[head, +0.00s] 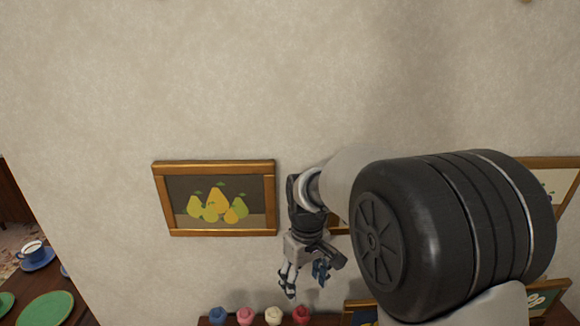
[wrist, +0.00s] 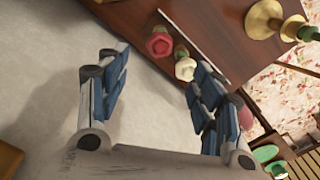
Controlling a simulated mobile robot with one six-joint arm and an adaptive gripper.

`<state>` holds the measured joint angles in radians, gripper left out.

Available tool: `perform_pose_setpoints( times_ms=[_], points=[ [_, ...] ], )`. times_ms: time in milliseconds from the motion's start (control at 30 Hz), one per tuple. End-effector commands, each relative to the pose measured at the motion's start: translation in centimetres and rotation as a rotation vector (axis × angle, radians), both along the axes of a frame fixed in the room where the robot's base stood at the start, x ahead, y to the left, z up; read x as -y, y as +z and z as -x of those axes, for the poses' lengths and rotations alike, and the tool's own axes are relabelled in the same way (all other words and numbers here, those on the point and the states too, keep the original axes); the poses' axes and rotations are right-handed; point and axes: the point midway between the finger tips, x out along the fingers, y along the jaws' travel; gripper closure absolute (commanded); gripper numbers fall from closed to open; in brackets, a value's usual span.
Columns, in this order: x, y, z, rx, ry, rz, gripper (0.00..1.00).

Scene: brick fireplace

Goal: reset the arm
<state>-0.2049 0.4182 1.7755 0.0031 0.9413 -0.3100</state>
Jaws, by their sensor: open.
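My gripper (head: 305,281) hangs pointing down in front of the wall, at the lower middle of the head view, with my arm bent above it. Its fingers are spread and nothing is between them. In the wrist view my gripper (wrist: 157,72) also shows both blue-padded fingers wide apart, with a bare gap. Below the gripper in the head view is a row of small flower-shaped pieces: blue (head: 216,315), pink (head: 245,315), cream (head: 273,315) and red (head: 301,315). The gripper appears apart from them.
A framed pear picture (head: 215,198) hangs left of the gripper. Other frames are partly hidden behind my arm. A brown ledge (wrist: 135,20) holds the flower pieces and a brass candlestick (wrist: 265,18). A table with a green plate (head: 46,308) and blue cup (head: 32,249) stands lower left.

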Motion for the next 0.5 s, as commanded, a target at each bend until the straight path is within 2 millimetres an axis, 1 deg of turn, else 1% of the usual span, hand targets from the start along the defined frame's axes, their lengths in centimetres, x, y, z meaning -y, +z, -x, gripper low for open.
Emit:
perform_pose_setpoints(
  times_ms=[67,167,200,267,300,367,400,467,500],
  points=[
    [0.7,1.9,0.9,0.025,-0.025,-0.005,0.40],
    [2.2,5.0,3.1,0.069,-0.079,-0.014,0.40],
    [2.8,6.3,4.2,0.089,-0.105,-0.019,0.40],
    [3.9,8.1,6.2,0.121,-0.147,-0.026,0.40],
    [4.5,9.1,7.6,0.141,-0.175,-0.030,0.40],
    [5.4,10.4,9.7,0.173,-0.216,-0.038,0.40],
    [5.9,11.1,11.1,0.192,-0.243,-0.043,0.40],
    [6.7,12.0,13.3,0.224,-0.285,-0.051,0.40],
    [7.2,12.4,14.7,0.245,-0.312,-0.056,0.40]
  ],
)
